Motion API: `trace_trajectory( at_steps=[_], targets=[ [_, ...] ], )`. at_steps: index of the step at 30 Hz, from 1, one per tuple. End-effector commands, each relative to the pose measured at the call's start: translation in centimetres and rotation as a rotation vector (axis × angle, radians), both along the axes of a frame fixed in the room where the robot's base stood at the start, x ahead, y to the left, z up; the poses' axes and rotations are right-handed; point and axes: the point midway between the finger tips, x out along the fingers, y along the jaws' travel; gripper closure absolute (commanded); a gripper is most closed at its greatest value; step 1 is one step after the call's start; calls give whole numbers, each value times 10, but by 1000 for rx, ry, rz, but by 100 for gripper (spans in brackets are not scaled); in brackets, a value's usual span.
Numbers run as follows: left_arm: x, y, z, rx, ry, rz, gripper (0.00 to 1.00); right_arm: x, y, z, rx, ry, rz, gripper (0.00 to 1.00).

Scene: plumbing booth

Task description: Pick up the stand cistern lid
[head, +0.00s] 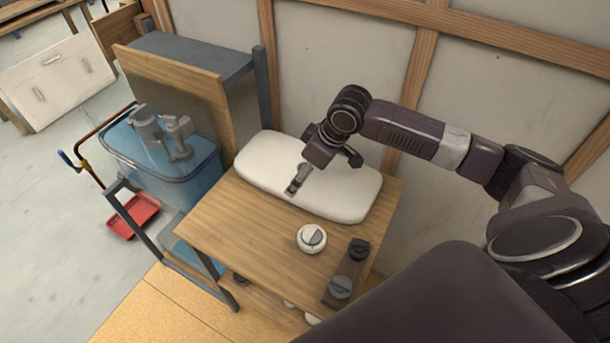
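The white cistern lid (258,168), a long slab with rounded ends, lies flat on the wooden top of a small stand (235,222), along its back edge by the wall. My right gripper (295,186) comes in from the right over the lid and hides part of its middle. Its fingertips point down towards the lid's front side. I cannot tell whether they touch it or how far apart they are. My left gripper is out of view.
A round white push-button piece (311,239) and a small block with dark and grey knobs (341,286) sit at the stand's front right. A blue clear tank (180,178) with grey fittings stands left, a red tray (133,215) below. A wall rises behind.

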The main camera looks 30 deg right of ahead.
Motion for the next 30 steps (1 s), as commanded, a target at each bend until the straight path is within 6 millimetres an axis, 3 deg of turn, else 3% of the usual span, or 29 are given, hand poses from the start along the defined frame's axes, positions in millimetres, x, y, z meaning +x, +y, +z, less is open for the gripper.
trace_trajectory(
  at_steps=[12, 21, 30],
  targets=[
    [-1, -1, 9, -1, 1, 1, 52, 20, 14, -50, 1, 2, 0, 22],
    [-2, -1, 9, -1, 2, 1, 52, 23, 14, -57, -2, 0, 2, 22],
    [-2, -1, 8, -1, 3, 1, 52, 22, 14, -56, -2, 0, 1, 53]
  ],
)
